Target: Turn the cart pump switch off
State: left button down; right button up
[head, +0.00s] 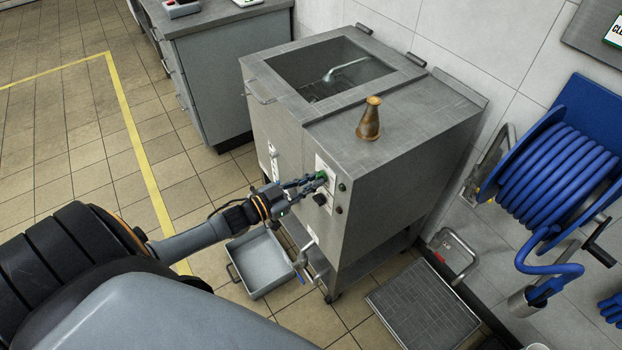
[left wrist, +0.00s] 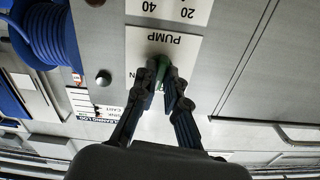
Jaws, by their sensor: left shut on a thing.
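The grey metal cart (head: 385,170) has a white plate on its front with a green pump switch (head: 322,175). In the left wrist view the green switch (left wrist: 162,72) sits under an upside-down "PUMP" label (left wrist: 172,40). My left gripper (head: 314,182) reaches in from the left to this switch. Its two fingers (left wrist: 165,84) are closed on either side of the switch knob and partly hide it, so I cannot clearly read its position. My right gripper is not in view.
A black knob (head: 319,199) and a dark red lamp (head: 339,210) are close below the switch. A brass cone (head: 370,120) stands on the cart top. A grey tray (head: 262,262) lies on the floor, and a blue hose reel (head: 545,165) hangs at right.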

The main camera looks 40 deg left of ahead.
pick_arm(q)
jog(key=shift+n, duration=0.9)
jog(key=c, duration=1.4)
grip_release()
jog(key=v, duration=1.2)
jog(key=shift+f, duration=0.15)
